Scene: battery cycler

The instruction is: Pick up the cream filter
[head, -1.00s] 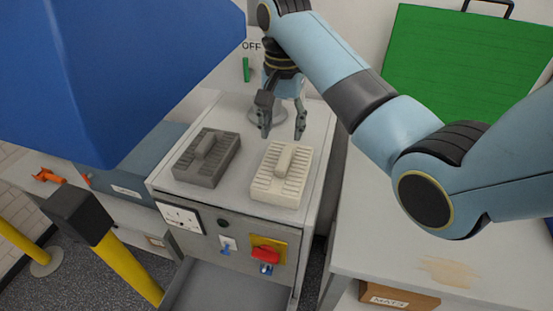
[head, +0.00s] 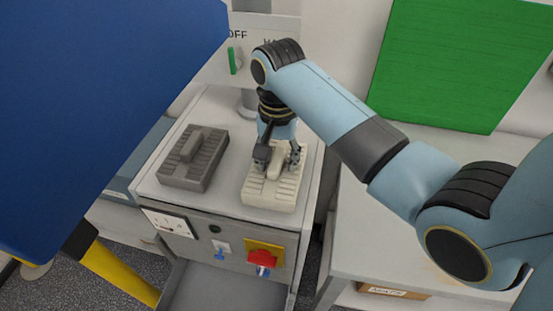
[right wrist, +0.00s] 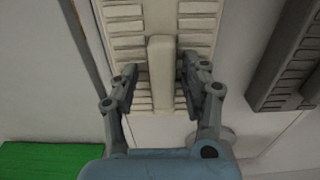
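The cream filter (head: 270,193) is a ribbed block with a raised bar handle, lying flat on the grey cabinet top. It also shows in the right wrist view (right wrist: 160,60). My right gripper (head: 279,157) is down over its far half. In the right wrist view, the two fingers (right wrist: 158,88) straddle the handle, with a visible gap at least on the left side, so the gripper is open. Part of the filter is hidden behind the fingers in the head view. My left gripper is not in view.
A dark grey ribbed filter (head: 193,160) lies left of the cream one. The cabinet front has a red switch (head: 262,258) on a yellow plate. A green switch (head: 234,60) is behind. A large blue shape (head: 90,110) fills the left. A green panel (head: 450,65) stands at right.

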